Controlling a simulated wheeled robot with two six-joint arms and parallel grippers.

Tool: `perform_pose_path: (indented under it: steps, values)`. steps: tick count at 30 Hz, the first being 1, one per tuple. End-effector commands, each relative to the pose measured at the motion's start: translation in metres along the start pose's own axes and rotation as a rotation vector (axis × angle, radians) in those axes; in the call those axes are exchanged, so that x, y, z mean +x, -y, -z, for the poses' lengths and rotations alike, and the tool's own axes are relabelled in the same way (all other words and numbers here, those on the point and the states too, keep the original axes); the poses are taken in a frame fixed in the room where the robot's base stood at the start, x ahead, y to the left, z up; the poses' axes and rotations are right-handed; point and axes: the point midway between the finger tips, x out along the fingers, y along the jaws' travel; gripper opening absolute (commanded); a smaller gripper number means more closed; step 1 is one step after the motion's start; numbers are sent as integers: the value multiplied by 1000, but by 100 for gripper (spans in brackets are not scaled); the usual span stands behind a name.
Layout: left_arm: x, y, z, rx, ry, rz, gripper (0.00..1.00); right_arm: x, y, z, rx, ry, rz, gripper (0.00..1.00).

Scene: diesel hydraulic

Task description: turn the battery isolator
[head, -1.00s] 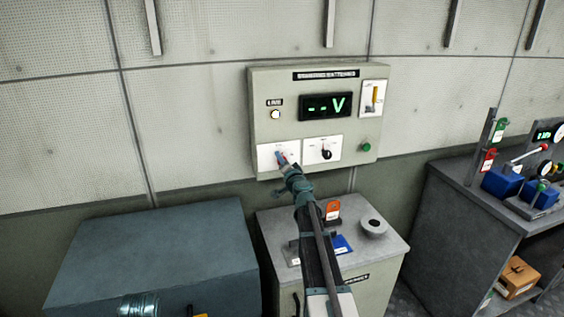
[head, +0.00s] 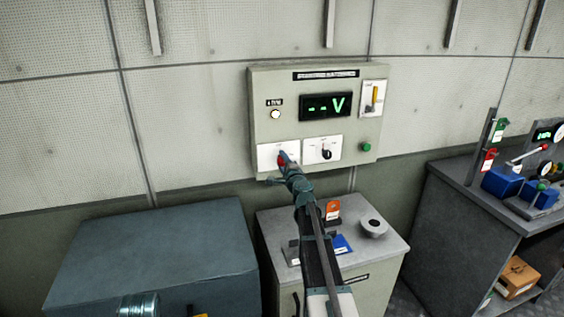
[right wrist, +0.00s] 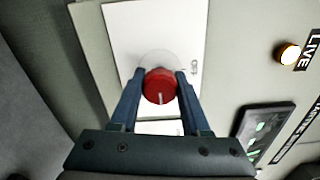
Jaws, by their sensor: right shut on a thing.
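The battery isolator is a red round knob with a white line mark (right wrist: 160,87), on a white plate (head: 268,152) at the lower left of the grey wall panel (head: 262,87). In the right wrist view the white line points down toward my gripper's palm. My right gripper (head: 283,158) is at the knob, with its blue fingers (right wrist: 160,84) shut on it from both sides. In the head view the gripper hides part of the knob. My left gripper is not in view.
The panel has a lit LIVE lamp (head: 275,114), a display reading "--V" (head: 326,106), a second plate with a black selector (head: 326,153), a green button (head: 366,147) and a yellow lever (head: 375,95). A cabinet (head: 384,255) stands below. A dark blue-grey box (head: 150,245) is at left.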

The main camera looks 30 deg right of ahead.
Motion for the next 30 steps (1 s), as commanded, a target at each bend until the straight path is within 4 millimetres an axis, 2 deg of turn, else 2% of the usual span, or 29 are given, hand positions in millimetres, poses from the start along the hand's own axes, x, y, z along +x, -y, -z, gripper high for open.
perform_pose_path:
  steps: [19,20,21,24,30]
  values:
    - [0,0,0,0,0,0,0,-1,0,0,44,-1,0,0]
    - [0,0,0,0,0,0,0,-1,0,0,44,-1,0,50]
    - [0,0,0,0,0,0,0,-1,0,0,43,-1,0,57]
    - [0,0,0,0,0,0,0,-1,0,0,43,-1,0,75]
    - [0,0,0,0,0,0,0,0,0,0,42,-1,0,76]
